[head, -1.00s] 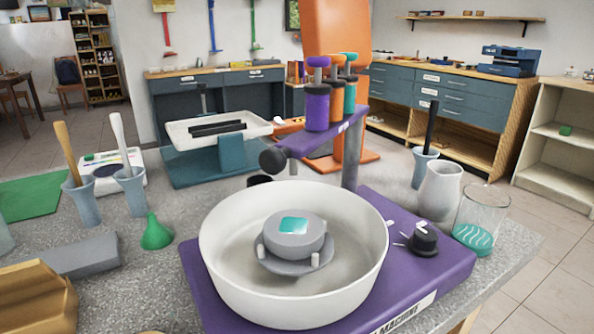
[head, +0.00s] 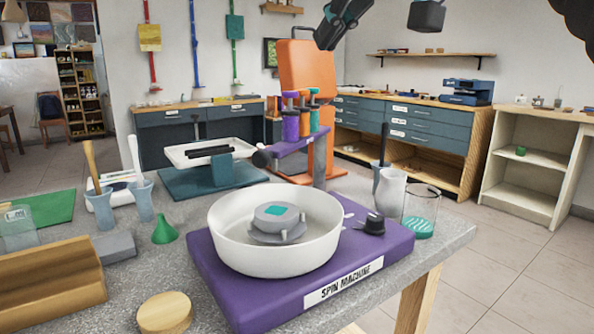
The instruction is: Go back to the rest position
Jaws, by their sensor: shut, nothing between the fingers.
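My gripper (head: 324,38) shows at the top edge of the head view, dark and cut off by the frame. It is shut and empty, in the air in front of the back wall, above and apart from the spin machine (head: 400,245). The purple machine stands on the speckled table with a white round bowl (head: 225,232) on it.
A white jug (head: 390,188) and a glass (head: 421,212) are at the right. Floor at the right is clear.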

